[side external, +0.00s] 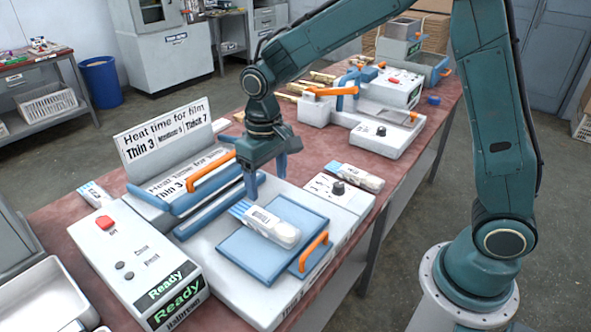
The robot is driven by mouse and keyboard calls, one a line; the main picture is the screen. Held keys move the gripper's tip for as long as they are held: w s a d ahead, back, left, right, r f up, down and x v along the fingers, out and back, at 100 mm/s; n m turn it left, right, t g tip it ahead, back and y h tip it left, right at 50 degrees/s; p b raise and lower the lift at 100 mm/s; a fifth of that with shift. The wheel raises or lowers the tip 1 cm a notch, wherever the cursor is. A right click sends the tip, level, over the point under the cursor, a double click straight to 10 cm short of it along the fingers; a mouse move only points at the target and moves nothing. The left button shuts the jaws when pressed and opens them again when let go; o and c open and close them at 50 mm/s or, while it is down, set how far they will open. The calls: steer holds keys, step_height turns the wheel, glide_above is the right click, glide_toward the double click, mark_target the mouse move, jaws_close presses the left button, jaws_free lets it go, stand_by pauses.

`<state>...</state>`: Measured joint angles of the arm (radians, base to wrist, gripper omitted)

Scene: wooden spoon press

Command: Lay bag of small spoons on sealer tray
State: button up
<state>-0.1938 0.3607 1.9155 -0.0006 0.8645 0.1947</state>
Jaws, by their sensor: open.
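A clear bag with a blue-striped end and pale contents (270,226) lies flat on the blue sealer tray (247,262), in front of the sealing bar. My gripper (266,176) is open and empty, pointing down just above and behind this bag; its fingers look apart from it. The white sealer has a raised blue bar with an orange handle (210,171). A similar bag (357,177) lies beside the dial panel, and another (95,196) lies at the left. I cannot tell spoon sizes in the bags.
The control box (135,262) with green "Ready" signs stands at front left. A heat-time sign (165,136) stands behind the bar. An orange handle (314,250) rises at the tray's right edge. A second machine (375,120) stands farther back on the red table.

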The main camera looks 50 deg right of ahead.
steer(key=s+d+r+t, duration=0.3)
steer(key=s+d+r, duration=0.2)
steer(key=s+r, duration=0.55)
steer(key=s+d+r+t, duration=0.1)
steer(key=s, duration=0.5)
steer(key=s+d+r+t, duration=0.1)
steer(key=s+d, duration=0.1)
steer(key=s, duration=0.4)
steer(key=shift+s+r+t, duration=0.15)
steer(key=shift+r+t, duration=0.15)
steer(key=shift+r, duration=0.05)
